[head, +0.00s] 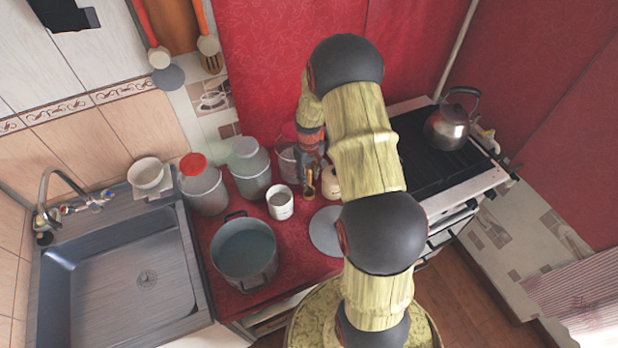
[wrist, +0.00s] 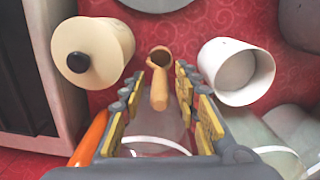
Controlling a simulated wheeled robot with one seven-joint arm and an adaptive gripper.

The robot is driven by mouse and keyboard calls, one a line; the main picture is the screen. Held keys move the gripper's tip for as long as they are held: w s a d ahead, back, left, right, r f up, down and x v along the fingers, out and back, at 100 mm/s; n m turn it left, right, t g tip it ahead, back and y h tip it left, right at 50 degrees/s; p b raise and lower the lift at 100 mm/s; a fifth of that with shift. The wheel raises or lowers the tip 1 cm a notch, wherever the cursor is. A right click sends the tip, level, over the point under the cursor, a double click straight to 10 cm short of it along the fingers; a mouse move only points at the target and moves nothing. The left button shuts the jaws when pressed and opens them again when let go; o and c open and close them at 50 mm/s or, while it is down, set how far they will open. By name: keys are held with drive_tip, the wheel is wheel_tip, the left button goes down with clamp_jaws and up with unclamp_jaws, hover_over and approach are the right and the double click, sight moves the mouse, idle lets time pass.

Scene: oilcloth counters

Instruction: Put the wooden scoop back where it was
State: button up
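The wooden scoop (wrist: 161,76) is between the two fingers of my gripper (wrist: 160,76) in the wrist view, its handle pointing back toward the camera. Gaps show between the handle and the finger pads on both sides, so the gripper looks open around it, not shut on it. In the head view my gripper (head: 310,172) points down over the red counter, with the scoop (head: 309,187) just under it. I cannot tell what the scoop's lower end rests on.
A white mug (head: 280,202) and a cream lidded pot (head: 331,181) flank the scoop closely. A clear-looking container (head: 288,162) stands behind. Lidded canisters (head: 206,190) (head: 249,168), a large pot (head: 244,254) and a grey disc (head: 325,231) crowd the counter. The stove (head: 440,165) is right.

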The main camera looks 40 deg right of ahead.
wheel_tip(320, 180, up, 11)
drive_tip(key=shift+r+p, duration=0.1)
drive_tip(key=shift+p, duration=0.4)
drive_tip(key=s+a+r+t, duration=0.1)
drive_tip(key=s+a+r, duration=0.2)
drive_tip(key=a+r, duration=0.55)
drive_tip(key=s+a+r+t, duration=0.25)
drive_tip(key=a+r, duration=0.35)
drive_tip(key=r, duration=0.6)
drive_tip(key=s+a+r+t, duration=0.1)
drive_tip(key=s+a+r, duration=0.2)
drive_tip(key=s+a, duration=0.2)
drive_tip(key=s+a+r+t, duration=0.1)
drive_tip(key=s+a+r, duration=0.3)
drive_tip(key=s, duration=0.7)
drive_tip(key=shift+s+a+n, duration=0.2)
drive_tip(key=shift+a+n, duration=0.2)
drive_tip(key=shift+a, duration=0.25)
drive_tip(key=shift+f, duration=0.1)
wheel_tip(320, 180, down, 8)
drive_tip(key=b, duration=0.7)
drive_tip(key=shift+r+b, duration=0.2)
drive_tip(key=shift+b, duration=0.2)
